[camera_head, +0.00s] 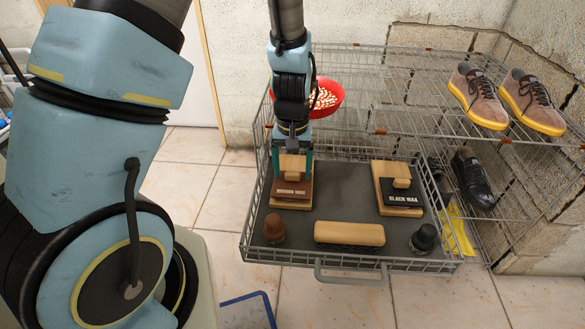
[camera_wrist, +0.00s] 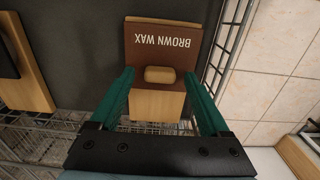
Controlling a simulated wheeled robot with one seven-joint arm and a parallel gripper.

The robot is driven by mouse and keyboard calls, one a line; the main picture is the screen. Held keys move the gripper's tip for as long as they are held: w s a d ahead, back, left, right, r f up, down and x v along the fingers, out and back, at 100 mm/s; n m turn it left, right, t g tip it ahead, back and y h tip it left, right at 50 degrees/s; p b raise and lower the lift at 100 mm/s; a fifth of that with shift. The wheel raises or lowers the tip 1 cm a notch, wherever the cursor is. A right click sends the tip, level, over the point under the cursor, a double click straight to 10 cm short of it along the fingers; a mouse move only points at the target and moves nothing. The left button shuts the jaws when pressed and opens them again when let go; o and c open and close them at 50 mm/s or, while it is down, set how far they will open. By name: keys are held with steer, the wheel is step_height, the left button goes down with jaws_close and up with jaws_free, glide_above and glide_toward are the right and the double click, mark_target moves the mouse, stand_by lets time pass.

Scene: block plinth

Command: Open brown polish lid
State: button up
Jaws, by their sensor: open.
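The brown wax box (camera_head: 291,194) sits at the left of the drawer basket, with a brown face lettered "BROWN WAX" and a pale wooden part. In the wrist view, the brown face (camera_wrist: 165,42) is at the top and the wooden part (camera_wrist: 150,98) is nearer me. A small wooden knob (camera_wrist: 159,74) stands at the border between them. My gripper (camera_head: 292,160) is over the box, pointing down, open and empty. In the wrist view, its teal fingers (camera_wrist: 158,78) lie on either side of the knob with gaps. Its height above the knob is hard to tell.
A black wax box (camera_head: 402,199) stands to the right in the same basket. A wooden brush (camera_head: 349,234), a brown dauber (camera_head: 274,228) and a black dauber (camera_head: 424,238) lie along the front. A red bowl (camera_head: 335,91) is behind my gripper. Wire walls (camera_head: 249,205) run close on the left.

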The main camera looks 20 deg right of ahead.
jaws_close()
stand_by(0.5)
stand_by(0.8)
